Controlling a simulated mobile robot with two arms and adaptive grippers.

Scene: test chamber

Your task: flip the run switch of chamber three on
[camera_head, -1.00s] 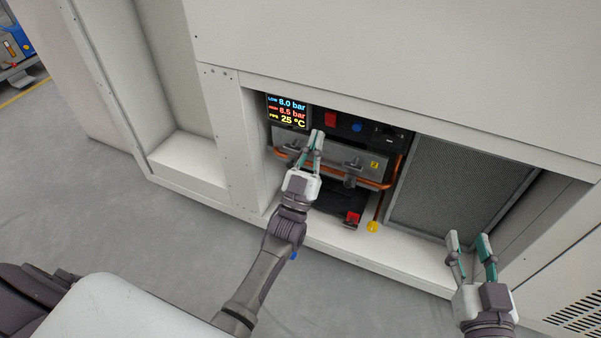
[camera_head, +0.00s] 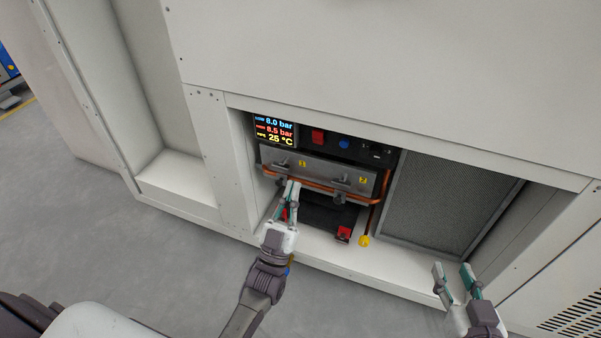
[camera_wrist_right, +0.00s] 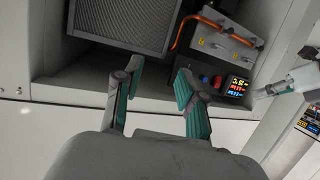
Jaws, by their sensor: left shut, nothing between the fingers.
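The machine's open bay holds a black control panel (camera_head: 362,152) with a red button (camera_head: 317,137), a blue round button (camera_head: 344,145) and a small dark switch-like part (camera_head: 377,154) at its right. I cannot tell for sure which is the run switch, and the chamber number is not readable. My left gripper (camera_head: 293,184) is shut and empty, in front of the lower part of the bay, below the panel. It also shows at the right edge of the right wrist view (camera_wrist_right: 272,92). My right gripper (camera_head: 454,268) is open and empty, low at the right; its fingers frame bare floor of the bay (camera_wrist_right: 157,82).
A lit display (camera_head: 274,131) reads 8.0 bar, 8.5 bar and 25 °C. Below the panel are a grey manifold (camera_head: 320,172) with numbered yellow labels, an orange pipe (camera_head: 310,190), a red part (camera_head: 343,234) and a yellow knob (camera_head: 364,241). A mesh filter (camera_head: 445,200) stands right.

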